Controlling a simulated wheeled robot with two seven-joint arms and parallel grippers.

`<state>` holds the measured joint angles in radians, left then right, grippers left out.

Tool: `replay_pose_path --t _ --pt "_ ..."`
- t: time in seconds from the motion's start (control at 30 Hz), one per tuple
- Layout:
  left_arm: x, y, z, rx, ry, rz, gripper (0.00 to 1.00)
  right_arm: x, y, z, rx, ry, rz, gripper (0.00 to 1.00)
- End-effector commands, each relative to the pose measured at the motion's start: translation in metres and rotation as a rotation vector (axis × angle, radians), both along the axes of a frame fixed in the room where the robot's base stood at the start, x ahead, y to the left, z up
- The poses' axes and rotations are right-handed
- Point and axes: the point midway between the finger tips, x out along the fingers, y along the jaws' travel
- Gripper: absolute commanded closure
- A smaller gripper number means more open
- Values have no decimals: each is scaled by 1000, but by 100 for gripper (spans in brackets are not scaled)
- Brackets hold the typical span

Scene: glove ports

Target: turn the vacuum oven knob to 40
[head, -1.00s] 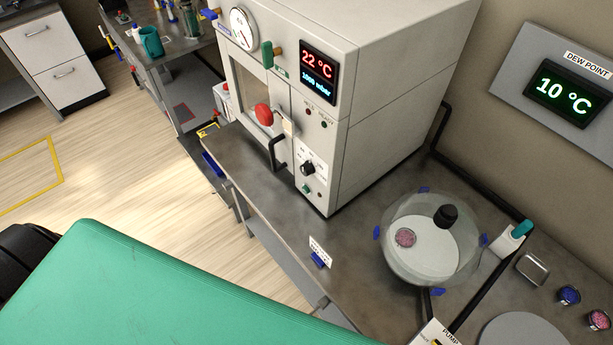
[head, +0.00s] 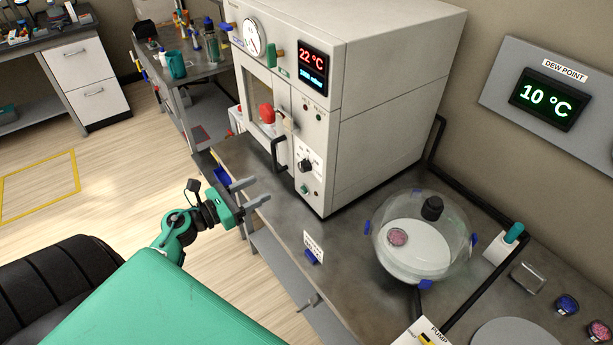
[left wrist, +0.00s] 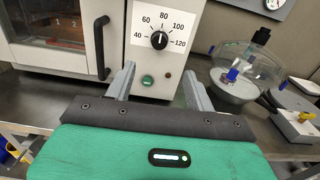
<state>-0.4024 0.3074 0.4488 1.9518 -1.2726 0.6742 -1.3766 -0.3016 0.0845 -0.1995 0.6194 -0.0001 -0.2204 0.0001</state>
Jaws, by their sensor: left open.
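The vacuum oven (head: 385,120) stands on the bench with its black knob (head: 305,166) low on the front panel. In the left wrist view the knob (left wrist: 159,40) sits among the marks 40 to 120. Its white line points roughly up, near 80; the exact reading is hard to tell. My left gripper (head: 261,192) is open and empty, in front of the bench edge and apart from the knob. In the left wrist view its fingers (left wrist: 161,78) point toward the panel, below the knob. My right gripper is not in view.
A glass desiccator (head: 420,245) and a small sign (head: 313,247) stand on the bench to the right.

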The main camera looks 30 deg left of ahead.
Motion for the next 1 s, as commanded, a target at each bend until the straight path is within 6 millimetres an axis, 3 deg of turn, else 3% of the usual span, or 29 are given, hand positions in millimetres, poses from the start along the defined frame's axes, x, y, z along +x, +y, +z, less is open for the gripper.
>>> replay_pose_path --t 0.17,0.3,0.7,1.0 --pt "10 -5 6 21 -9 -4 45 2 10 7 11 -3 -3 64" --pt "31 -13 8 18 -9 -3 45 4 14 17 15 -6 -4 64" --pt "96 -40 6 14 -7 -2 45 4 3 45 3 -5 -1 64" --pt "124 -52 3 15 -5 -2 45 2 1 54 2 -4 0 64"
